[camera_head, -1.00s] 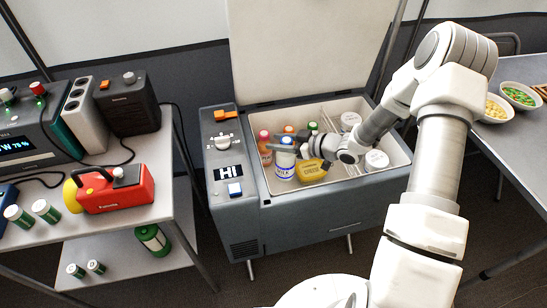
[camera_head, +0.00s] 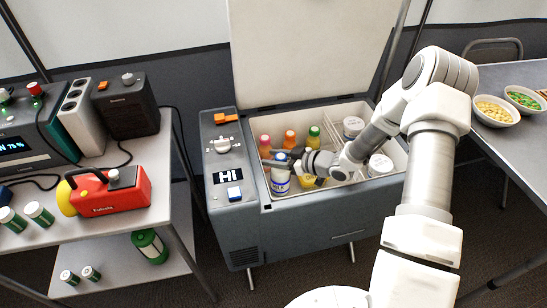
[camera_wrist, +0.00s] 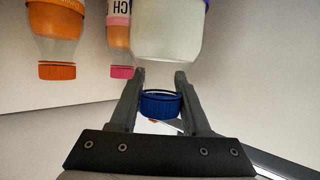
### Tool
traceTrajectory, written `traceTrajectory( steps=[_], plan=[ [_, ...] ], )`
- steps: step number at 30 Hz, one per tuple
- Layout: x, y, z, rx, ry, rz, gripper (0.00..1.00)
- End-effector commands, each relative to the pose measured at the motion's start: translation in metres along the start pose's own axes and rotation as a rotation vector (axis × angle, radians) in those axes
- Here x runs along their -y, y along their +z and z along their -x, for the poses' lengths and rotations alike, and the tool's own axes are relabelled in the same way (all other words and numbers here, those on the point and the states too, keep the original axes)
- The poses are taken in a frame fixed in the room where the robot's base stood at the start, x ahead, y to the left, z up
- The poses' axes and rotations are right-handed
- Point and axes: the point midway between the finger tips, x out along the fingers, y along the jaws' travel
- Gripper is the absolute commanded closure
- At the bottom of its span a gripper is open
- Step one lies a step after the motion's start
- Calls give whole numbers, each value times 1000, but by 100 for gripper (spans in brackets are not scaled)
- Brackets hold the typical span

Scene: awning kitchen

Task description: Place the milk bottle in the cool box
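The milk bottle (camera_head: 281,182) is pale with a blue label and stands upright inside the front left of the open cool box (camera_head: 330,215). My gripper (camera_head: 279,160) reaches in from the right and is shut on the bottle's neck. In the wrist view the bottle (camera_wrist: 167,35) appears upside down, its blue cap (camera_wrist: 160,104) between my two fingers (camera_wrist: 160,76). Its base is near the box's front inner wall; whether it touches the floor cannot be told.
An orange-pink bottle (camera_head: 265,146), an orange-capped bottle (camera_head: 290,138) and a green-capped bottle (camera_head: 314,138) stand behind. A yellow container (camera_head: 308,182) is close on the right, partly hidden. The lid (camera_head: 310,50) stands open.

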Motion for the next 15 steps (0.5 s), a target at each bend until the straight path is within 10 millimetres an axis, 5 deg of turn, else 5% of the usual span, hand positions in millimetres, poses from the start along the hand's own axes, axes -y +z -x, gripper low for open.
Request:
traceTrajectory(
  steps=[11,15],
  plan=[
    [0,-3,1,1,0,0,43],
    [-1,-6,16,2,2,-2,43]
  ],
)
